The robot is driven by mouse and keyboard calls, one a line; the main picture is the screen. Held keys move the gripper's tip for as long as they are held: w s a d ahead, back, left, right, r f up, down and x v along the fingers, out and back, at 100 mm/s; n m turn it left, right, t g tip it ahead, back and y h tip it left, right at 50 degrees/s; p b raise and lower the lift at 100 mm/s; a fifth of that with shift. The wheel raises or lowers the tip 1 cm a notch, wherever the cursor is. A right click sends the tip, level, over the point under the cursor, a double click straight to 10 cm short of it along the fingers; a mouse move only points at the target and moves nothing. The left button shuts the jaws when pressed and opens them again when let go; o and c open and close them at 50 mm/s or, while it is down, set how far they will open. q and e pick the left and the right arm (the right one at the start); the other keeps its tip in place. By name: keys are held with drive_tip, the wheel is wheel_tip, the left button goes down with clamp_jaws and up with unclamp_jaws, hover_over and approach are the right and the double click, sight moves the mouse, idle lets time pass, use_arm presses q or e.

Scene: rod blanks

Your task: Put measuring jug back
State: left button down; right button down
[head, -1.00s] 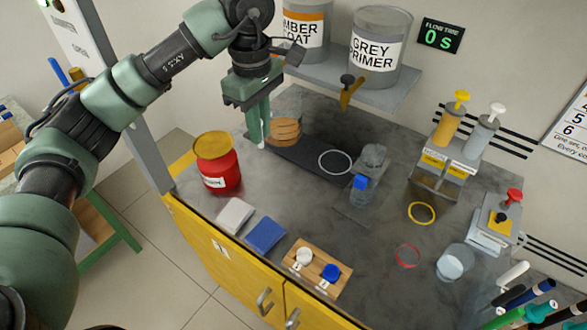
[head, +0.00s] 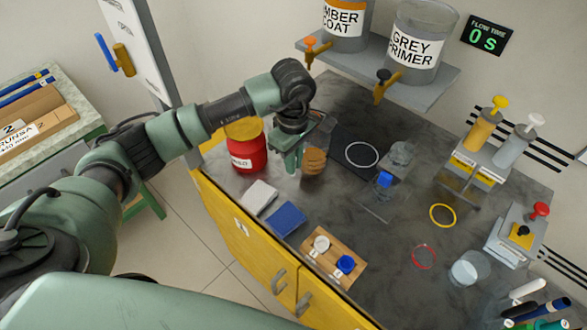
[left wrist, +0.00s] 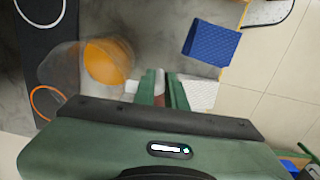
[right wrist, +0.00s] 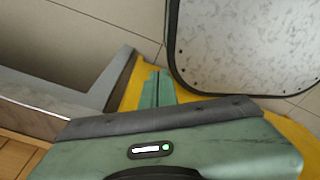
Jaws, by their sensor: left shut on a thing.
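The measuring jug (head: 315,158) is clear with amber liquid low in it. My left gripper (head: 292,160) is shut on its handle side, at the jug's left in the head view. In the left wrist view the jug (left wrist: 105,62) is beside the fingertips (left wrist: 160,88). The jug is beside the left end of a dark mat (head: 345,145); I cannot tell whether its base touches the bench. An orange ring (left wrist: 42,102) shows on the mat in the left wrist view. My right gripper (right wrist: 157,90) looks shut and empty, away from the bench top.
A red can (head: 246,160) stands close left of my left gripper. A white ring (head: 362,154) marks the mat. White and blue pads (head: 287,219) and a wooden cap board (head: 333,258) lie nearer the front edge. Tap tanks (head: 420,45) sit on the shelf above.

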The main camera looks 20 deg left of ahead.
use_arm(q)
wheel_tip(320, 180, down, 4)
drive_tip(key=shift+r+p, duration=0.15)
drive_tip(key=shift+p, duration=0.25)
use_arm(e)
drive_tip(key=shift+s+d+r, duration=0.1)
drive_tip(key=shift+s+r, duration=0.25)
drive_tip(key=shift+s, duration=0.2)
use_arm(q)
drive_tip(key=shift+f, duration=0.2)
drive_tip(key=c, duration=1.5)
unclamp_jaws()
drive_tip(key=shift+o, duration=0.2)
use_arm(e)
drive_tip(key=shift+f, duration=0.1)
